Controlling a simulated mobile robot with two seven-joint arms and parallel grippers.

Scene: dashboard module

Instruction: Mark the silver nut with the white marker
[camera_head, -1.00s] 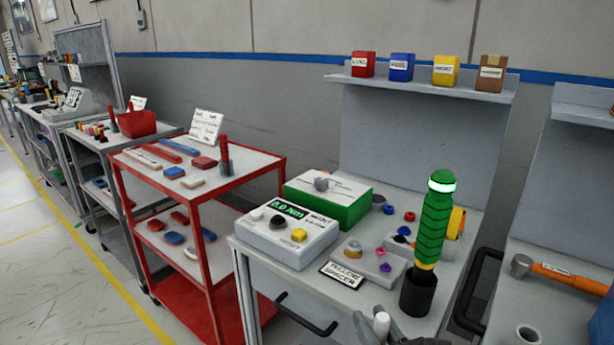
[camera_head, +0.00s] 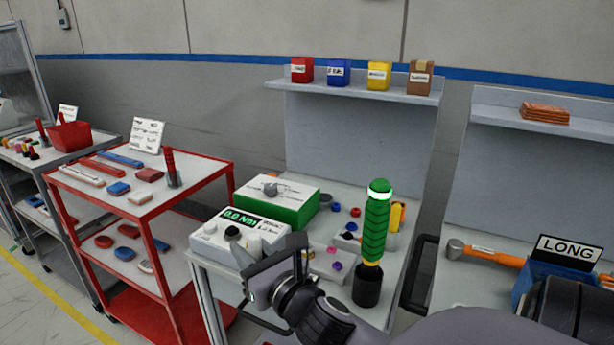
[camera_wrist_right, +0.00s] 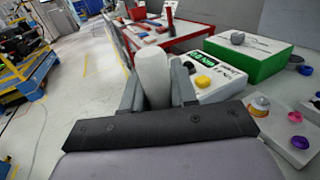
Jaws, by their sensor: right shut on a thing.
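My right gripper (camera_head: 258,272) is shut on the white marker, above the front edge of the grey workbench. The white marker (camera_wrist_right: 153,76) stands between the two dark fingers in the right wrist view; in the head view it is mostly hidden. In the head view my gripper hides most of that nut. My left gripper is not in view.
A white meter box (camera_head: 212,240) and a green box (camera_head: 299,211) stand behind the gripper. A green torque screwdriver (camera_head: 375,230) stands upright in a black holder (camera_head: 367,286) to the right. A red cart (camera_head: 102,178) is at the left; a hammer (camera_head: 490,254) lies right.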

